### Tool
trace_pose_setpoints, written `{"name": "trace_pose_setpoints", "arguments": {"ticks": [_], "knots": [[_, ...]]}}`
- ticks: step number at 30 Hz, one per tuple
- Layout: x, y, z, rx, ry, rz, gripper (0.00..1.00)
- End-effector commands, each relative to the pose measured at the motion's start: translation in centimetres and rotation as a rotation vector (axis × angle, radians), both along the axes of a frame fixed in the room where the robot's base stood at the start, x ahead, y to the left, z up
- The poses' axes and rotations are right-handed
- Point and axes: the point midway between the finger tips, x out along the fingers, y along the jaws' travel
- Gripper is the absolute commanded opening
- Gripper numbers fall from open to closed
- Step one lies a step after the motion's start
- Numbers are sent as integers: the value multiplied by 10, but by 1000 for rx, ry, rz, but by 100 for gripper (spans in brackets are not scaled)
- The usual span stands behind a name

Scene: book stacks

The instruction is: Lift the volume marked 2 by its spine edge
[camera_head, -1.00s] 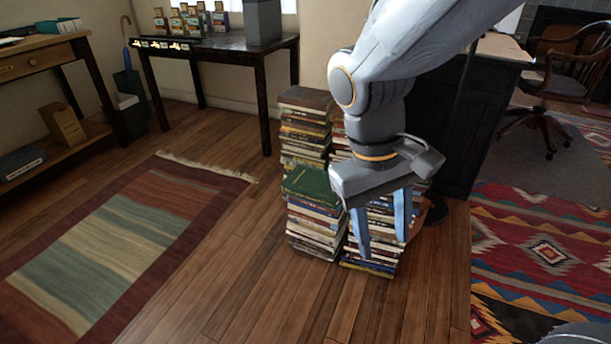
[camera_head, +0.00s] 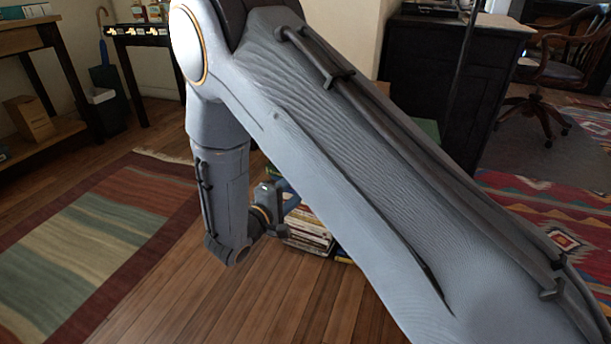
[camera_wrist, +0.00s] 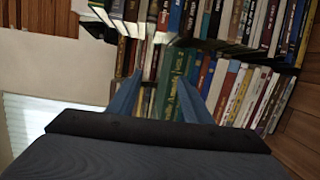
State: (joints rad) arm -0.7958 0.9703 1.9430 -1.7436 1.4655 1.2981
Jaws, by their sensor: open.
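Stacked books (camera_head: 309,226) stand on the floor, mostly hidden behind my arm in the head view. My gripper (camera_head: 286,192) is low beside the stacks there, partly hidden by my arm. In the wrist view the book spines (camera_wrist: 262,98) appear turned sideways in rows. My gripper (camera_wrist: 159,80) is open, its two blue fingers pointing at the spines. A thick green spine (camera_wrist: 172,78) shows between the fingers, near the right one. I cannot tell whether any finger touches a book.
A dark cabinet (camera_head: 440,75) stands behind the stacks. A striped rug (camera_head: 85,235) lies at left and a patterned red rug (camera_head: 560,215) at right. The wooden floor (camera_head: 190,300) in front of the stacks is clear.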

Motion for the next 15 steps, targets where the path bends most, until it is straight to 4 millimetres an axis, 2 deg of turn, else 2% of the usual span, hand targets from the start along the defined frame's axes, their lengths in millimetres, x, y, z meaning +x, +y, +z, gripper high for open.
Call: {"name": "trace_pose_setpoints", "arguments": {"ticks": [1, 3, 6, 15], "knots": [[4, 14, -18, -2, -21, 48, 45], [9, 28, -29, 3, -50, 100, 45], [12, 40, -38, 9, -73, 144, 45], [36, 33, -40, 13, -81, 158, 45]]}}
